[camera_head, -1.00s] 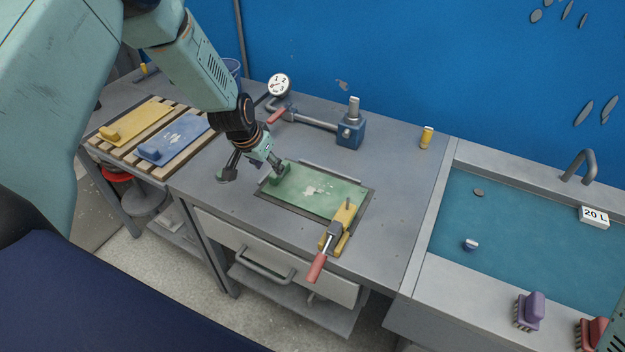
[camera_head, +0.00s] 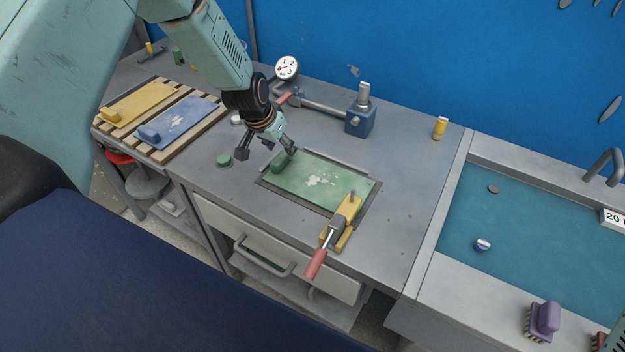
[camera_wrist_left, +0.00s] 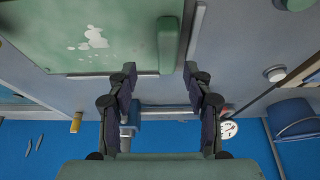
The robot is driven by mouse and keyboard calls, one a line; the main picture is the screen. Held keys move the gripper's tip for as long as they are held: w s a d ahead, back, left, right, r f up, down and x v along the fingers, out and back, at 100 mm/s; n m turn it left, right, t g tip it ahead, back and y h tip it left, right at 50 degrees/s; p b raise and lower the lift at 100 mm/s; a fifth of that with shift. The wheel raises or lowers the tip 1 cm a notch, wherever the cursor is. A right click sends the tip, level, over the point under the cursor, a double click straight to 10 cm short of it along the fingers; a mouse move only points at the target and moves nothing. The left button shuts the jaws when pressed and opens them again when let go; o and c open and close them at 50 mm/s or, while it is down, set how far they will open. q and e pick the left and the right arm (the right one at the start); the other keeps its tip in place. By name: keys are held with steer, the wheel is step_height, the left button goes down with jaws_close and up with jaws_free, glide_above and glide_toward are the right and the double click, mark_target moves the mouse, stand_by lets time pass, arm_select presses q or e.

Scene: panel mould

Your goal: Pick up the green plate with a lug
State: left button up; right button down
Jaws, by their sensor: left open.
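The green plate (camera_head: 335,190) with worn white patches lies flat in a dark-edged recess on the grey bench. Its raised green lug (camera_head: 282,162) stands at its left end. A yellow clamp (camera_head: 342,222) with a red handle sits at the plate's front right corner. My left gripper (camera_head: 266,151) is open and empty, its fingers spread just above and left of the lug. In the left wrist view the plate (camera_wrist_left: 60,40) fills the upper left, and the lug (camera_wrist_left: 167,50) shows between the fingertips (camera_wrist_left: 160,70), apart from them.
A yellow plate (camera_head: 137,104) and a blue plate (camera_head: 180,122) lie on a slatted rack (camera_head: 168,154) at left. A dial gauge (camera_head: 287,67) and a blue block (camera_head: 360,118) stand behind. A water basin (camera_head: 540,215) is at right. Bench between plate and basin is clear.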

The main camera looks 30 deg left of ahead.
mark_target(281, 155)
arm_select(q)
steer(key=shift+a+f, duration=0.25)
steer(key=shift+f, duration=0.05)
steer(key=b+x, duration=0.3)
steer(key=x, duration=0.1)
steer(key=shift+a+f, duration=0.15)
steer(key=shift+f, duration=0.05)
steer(key=shift+w+f+b, duration=0.15)
steer(key=shift+f+b, duration=0.1)
steer(key=shift+b, duration=0.1)
steer(key=shift+a, duration=0.15)
steer(key=shift+c, duration=0.5)
steer(key=shift+w, duration=0.1)
steer(key=c, duration=0.8)
jaws_close()
